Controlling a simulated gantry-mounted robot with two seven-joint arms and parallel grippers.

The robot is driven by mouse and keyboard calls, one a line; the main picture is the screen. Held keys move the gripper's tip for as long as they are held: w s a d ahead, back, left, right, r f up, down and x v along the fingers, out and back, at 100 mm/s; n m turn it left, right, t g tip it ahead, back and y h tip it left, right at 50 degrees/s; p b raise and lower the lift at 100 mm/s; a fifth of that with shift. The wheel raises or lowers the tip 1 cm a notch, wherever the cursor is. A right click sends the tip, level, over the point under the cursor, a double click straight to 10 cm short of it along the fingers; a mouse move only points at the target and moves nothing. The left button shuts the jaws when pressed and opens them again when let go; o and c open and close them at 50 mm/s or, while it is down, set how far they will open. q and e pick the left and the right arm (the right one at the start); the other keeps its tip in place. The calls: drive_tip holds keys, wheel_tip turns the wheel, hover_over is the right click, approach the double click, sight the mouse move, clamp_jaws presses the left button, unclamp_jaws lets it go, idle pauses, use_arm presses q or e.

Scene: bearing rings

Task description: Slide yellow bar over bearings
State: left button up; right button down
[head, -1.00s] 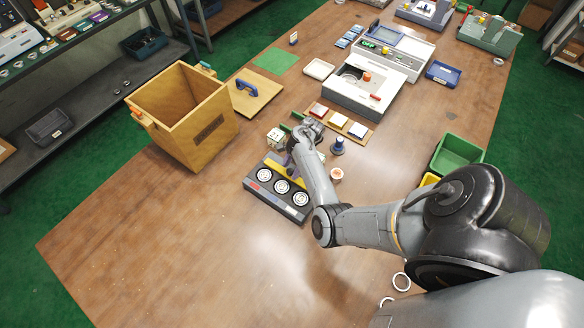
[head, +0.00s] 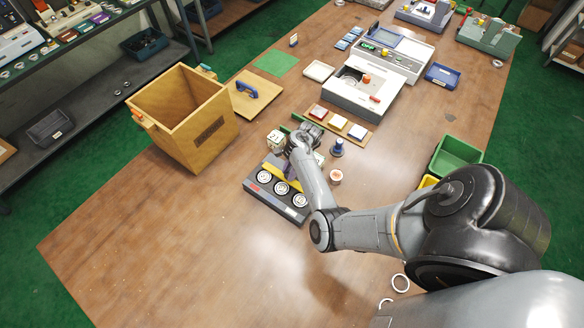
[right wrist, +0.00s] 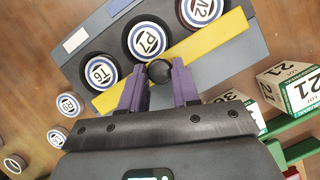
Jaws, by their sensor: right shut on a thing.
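A grey bearing block (head: 251,184) stands on the table with three labelled rings seated in a row; the ring P7 (right wrist: 146,39) is the middle one in the right wrist view. The yellow bar (right wrist: 208,47) lies on the block alongside the row, on the side nearer my gripper, its edge close to the rings. The ring faces still show. A black round knob (right wrist: 160,71) stands on the bar. My right gripper (right wrist: 158,80) has its purple fingers shut on this knob. In the head view the bar (head: 273,170) is partly hidden by my right wrist. My left gripper is out of view.
Number blocks (right wrist: 291,87) and green bars (right wrist: 300,150) lie close beside the gripper. Loose rings (right wrist: 68,105) lie on the table on the other side. A wooden box (head: 190,130) stands left of the block.

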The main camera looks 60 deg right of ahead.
drive_tip(key=a, duration=0.1)
drive_tip(key=a+p, duration=0.1)
drive_tip(key=a, duration=0.1)
drive_tip(key=shift+w+r, duration=0.1)
drive_tip(key=shift+w, duration=0.1)
drive_tip(key=shift+d, duration=0.2)
drive_tip(key=c, duration=0.8)
unclamp_jaws()
drive_tip(key=shift+a, duration=0.15)
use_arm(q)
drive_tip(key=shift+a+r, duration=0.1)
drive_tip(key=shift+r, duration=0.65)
use_arm(e)
drive_tip(key=shift+s+d+r, duration=0.1)
drive_tip(key=shift+d+r, duration=0.1)
use_arm(q)
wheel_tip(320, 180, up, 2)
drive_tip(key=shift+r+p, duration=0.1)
drive_tip(key=shift+p, duration=0.75)
use_arm(e)
drive_tip(key=v, duration=1)
drive_tip(key=shift+d, duration=0.1)
